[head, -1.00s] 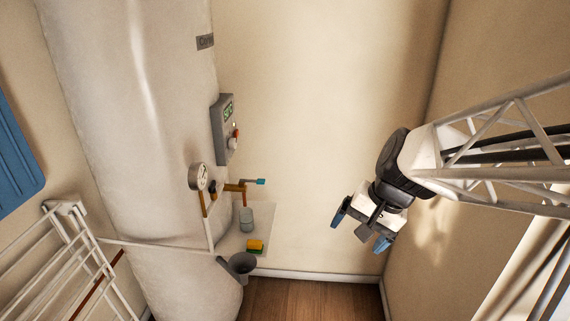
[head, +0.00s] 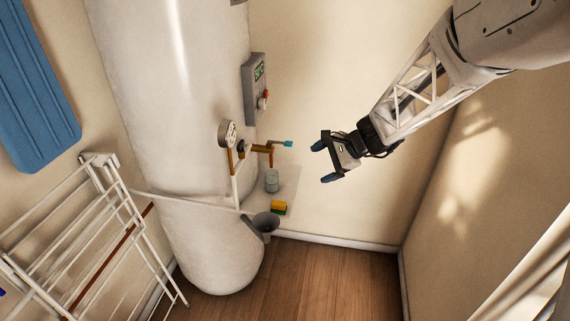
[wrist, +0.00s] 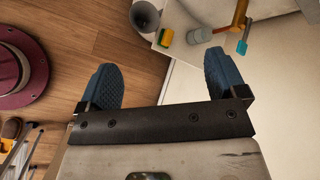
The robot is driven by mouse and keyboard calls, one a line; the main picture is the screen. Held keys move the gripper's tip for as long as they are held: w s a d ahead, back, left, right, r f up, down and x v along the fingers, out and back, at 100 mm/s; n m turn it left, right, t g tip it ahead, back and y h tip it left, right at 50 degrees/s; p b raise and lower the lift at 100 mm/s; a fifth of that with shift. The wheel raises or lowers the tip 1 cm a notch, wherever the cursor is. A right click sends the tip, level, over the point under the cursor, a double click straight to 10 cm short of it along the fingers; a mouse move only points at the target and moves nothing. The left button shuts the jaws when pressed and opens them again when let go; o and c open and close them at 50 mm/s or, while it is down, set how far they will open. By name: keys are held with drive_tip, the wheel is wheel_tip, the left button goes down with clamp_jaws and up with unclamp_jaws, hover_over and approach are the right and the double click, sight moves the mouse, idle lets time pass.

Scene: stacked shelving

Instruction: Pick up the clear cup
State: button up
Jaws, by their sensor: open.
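The clear cup (head: 272,181) stands upright on a small pale shelf (head: 288,200) beside the big white tank, just below the tap with the blue handle. It also shows at the top of the wrist view (wrist: 200,35). My gripper (head: 321,162) is open and empty, to the right of the cup and apart from it. In the wrist view its two blue fingers (wrist: 162,82) are spread wide with nothing between them.
A yellow-green sponge (head: 279,207) lies by the cup. A grey funnel (head: 264,224) is at the shelf's front. The copper tap (head: 262,149) with its teal handle (head: 282,143) overhangs the cup. A white drying rack (head: 100,230) stands left.

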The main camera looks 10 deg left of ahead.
sight(278, 185)
drive_tip(key=w+a+f+m+t+y, duration=0.1)
drive_tip(key=w+a+f+m, duration=0.3)
drive_tip(key=w+f, duration=0.3)
drive_tip(key=w+a+f+m+t+y, duration=0.1)
drive_tip(key=w+a+f+m, duration=0.3)
drive_tip(key=f, duration=0.9)
drive_tip(key=w+a+f+m+t+y, duration=0.1)
drive_tip(key=w+a+f+m, duration=0.3)
drive_tip(key=w+f, duration=0.6)
drive_tip(key=shift+a+t, duration=0.8)
drive_tip(key=shift+a, duration=0.2)
drive_tip(key=shift+w+a+f, duration=0.1)
drive_tip(key=shift+x, duration=1.15)
drive_tip(key=shift+w+a, duration=0.1)
drive_tip(key=shift+a, duration=0.05)
drive_tip(key=shift+x, duration=2.5)
